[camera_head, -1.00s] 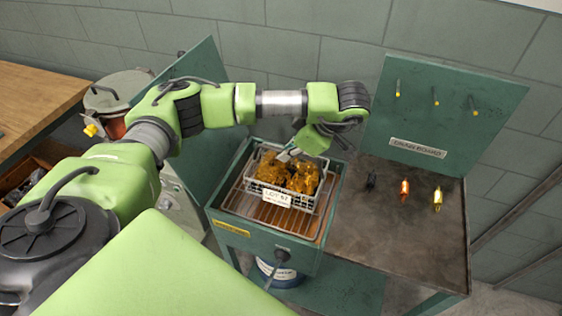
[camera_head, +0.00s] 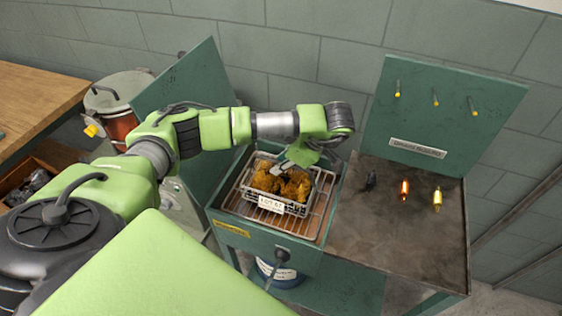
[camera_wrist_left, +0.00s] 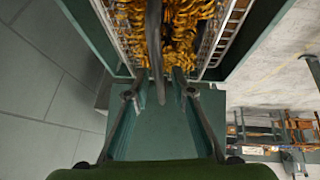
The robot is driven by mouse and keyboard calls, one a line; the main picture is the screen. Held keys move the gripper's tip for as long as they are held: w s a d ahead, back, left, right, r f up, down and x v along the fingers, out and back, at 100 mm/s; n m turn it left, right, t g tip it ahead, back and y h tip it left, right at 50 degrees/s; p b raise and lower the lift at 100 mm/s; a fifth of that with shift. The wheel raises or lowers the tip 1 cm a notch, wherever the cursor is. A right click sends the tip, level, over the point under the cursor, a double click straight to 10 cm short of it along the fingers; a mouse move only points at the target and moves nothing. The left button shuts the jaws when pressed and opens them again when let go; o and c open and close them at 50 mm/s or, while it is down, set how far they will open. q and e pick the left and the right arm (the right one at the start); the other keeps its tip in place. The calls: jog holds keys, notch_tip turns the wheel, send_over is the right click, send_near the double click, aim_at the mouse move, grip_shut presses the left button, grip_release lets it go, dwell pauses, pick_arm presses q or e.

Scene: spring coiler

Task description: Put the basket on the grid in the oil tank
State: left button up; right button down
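The basket (camera_head: 285,208) is a pale wire crate with a label on its front, filled with golden-brown coiled pieces (camera_head: 266,180). It is inside the green oil tank (camera_head: 262,238), over the left and middle part of the wire grid (camera_head: 308,222). I cannot tell whether its bottom touches the grid. My left gripper (camera_head: 284,168) reaches down over the basket's far side. In the left wrist view, its fingers (camera_wrist_left: 158,80) stand either side of the basket's dark handle (camera_wrist_left: 154,40), which moves with them. My right gripper is not in view.
The tank's raised lid (camera_head: 180,95) stands at the left. A metal bench (camera_head: 400,225) to the right holds three small items, red (camera_head: 404,189), yellow (camera_head: 437,197) and dark (camera_head: 371,181), before a pegged green board (camera_head: 440,110). A blue drum (camera_head: 280,275) stands under the tank.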

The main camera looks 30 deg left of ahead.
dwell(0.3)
pick_arm(q)
jog(key=shift+d+r, duration=0.2)
jog(key=shift+r, duration=0.1)
jog(key=v, duration=1.1)
jog(key=shift+b, duration=0.3)
jog(key=shift+d+r, duration=0.1)
